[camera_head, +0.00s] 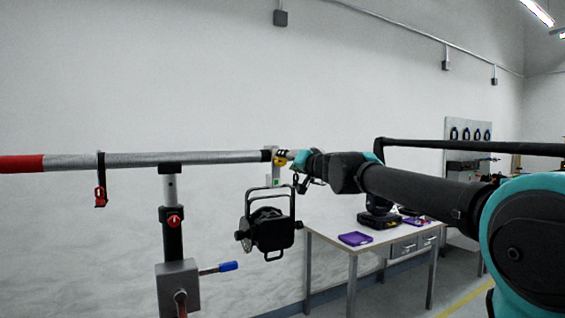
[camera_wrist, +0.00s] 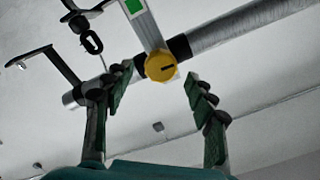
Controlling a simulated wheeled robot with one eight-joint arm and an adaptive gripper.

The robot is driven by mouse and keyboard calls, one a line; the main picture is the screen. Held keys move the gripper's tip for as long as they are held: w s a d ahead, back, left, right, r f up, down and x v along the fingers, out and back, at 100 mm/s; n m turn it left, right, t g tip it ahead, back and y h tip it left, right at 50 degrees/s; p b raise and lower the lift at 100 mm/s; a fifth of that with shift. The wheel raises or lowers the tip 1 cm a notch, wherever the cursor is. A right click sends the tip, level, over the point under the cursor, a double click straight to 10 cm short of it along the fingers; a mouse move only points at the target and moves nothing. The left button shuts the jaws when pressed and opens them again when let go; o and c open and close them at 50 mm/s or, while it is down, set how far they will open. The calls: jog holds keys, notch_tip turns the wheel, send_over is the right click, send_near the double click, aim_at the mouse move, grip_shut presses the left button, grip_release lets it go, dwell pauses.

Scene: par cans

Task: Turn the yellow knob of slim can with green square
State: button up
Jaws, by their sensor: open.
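The yellow knob (camera_wrist: 160,66) shows in the wrist view, round with a dark slot, at the lower end of a grey bracket. A green square (camera_wrist: 133,7) is on that bracket above it. My gripper (camera_wrist: 156,84) is open, with one finger on each side of the knob in the picture; I cannot tell whether it touches. In the head view the yellow knob (camera_head: 280,160) is at the right end of the silver pipe, with my gripper (camera_head: 292,160) right beside it. The black can (camera_head: 270,230) hangs below the pipe there.
The silver pipe (camera_head: 200,158) runs left to a red end, on a stand (camera_head: 172,230) with a blue handle. A black-and-red clamp (camera_head: 100,185) hangs on it. A black chain link (camera_wrist: 92,42) hangs near my left finger. A table (camera_head: 320,233) stands behind.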

aim_at(283, 161)
jog(key=shift+x, duration=1.85)
jog(key=c, duration=1.2)
jog(key=shift+o, duration=0.2)
jog(key=shift+m, duration=0.3)
jog(key=m, duration=0.6)
jog(key=shift+f, duration=0.1)
jog(key=m, duration=0.7)
jog(key=shift+f, duration=0.1)
